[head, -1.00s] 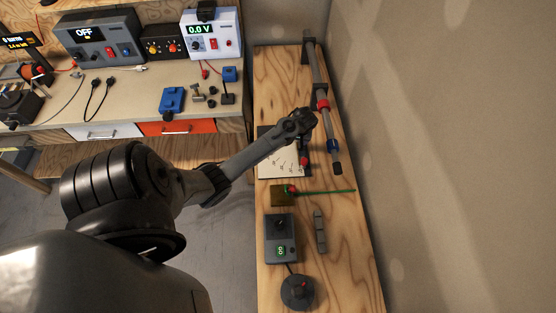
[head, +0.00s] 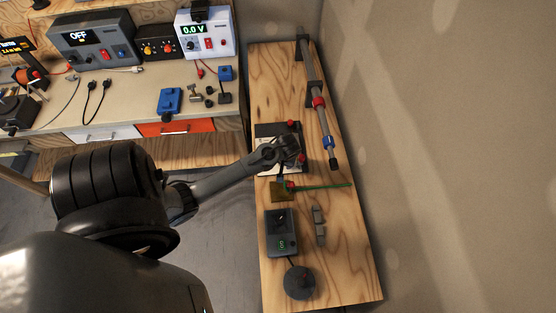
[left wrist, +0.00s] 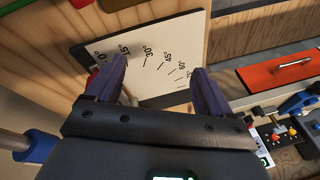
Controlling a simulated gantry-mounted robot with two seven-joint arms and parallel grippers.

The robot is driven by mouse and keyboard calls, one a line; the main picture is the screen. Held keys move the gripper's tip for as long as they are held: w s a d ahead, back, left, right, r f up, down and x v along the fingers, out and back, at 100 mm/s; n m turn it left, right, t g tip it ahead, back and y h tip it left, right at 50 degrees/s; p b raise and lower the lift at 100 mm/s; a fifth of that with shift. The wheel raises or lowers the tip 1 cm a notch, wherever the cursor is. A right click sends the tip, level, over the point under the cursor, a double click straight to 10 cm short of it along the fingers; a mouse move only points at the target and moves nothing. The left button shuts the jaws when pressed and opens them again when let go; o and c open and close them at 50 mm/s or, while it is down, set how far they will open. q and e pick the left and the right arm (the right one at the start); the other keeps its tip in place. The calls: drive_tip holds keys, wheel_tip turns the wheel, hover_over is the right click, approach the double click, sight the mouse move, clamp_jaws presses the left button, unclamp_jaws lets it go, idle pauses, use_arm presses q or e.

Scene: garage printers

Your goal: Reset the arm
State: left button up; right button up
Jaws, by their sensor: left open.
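A white board with an angle scale (head: 265,140) stands on the wooden bench, with a dark strip and a red knob (head: 290,123) at its far end. In the left wrist view the board (left wrist: 178,32) shows marks from 0 upward. My left gripper (head: 294,155) is over the board and partly hides it. I cannot tell which part is the arm of the task. My right gripper is not in view.
A grey rod with red and blue collars (head: 320,105) runs along the wall side. A brass-coloured block (head: 281,192) with a green rod (head: 325,186) lies nearer. A grey meter box (head: 281,232) and a round dark base (head: 299,283) stand at the front.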

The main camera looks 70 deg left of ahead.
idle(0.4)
use_arm(q)
drive_tip(key=shift+m+g, duration=0.3)
drive_tip(key=shift+g, duration=0.1)
drive_tip(key=s+d, duration=0.1)
drive_tip(key=s+p, duration=0.1)
drive_tip(key=s, duration=0.1)
drive_tip(key=s+d+f+p, duration=0.1)
drive_tip(key=s, duration=0.1)
drive_tip(key=shift+s+d, duration=0.15)
drive_tip(key=shift+d, duration=0.15)
drive_tip(key=s+d+r+m+t+h+p, duration=0.1)
drive_tip(key=s+d+r+m+p, duration=0.15)
drive_tip(key=d+r, duration=0.65)
drive_tip(key=s+d+r+m+t+h+p, duration=0.2)
drive_tip(key=d+r+m, duration=0.3)
drive_tip(key=d, duration=0.6)
drive_tip(key=w+d+r+m+t, duration=0.1)
drive_tip(key=d+r+m, duration=0.2)
drive_tip(key=r, duration=0.7)
drive_tip(key=shift+w+d+m+t+h, duration=0.15)
drive_tip(key=shift+d+m+t+h, duration=0.05)
drive_tip(key=shift+m+t+h, duration=0.2)
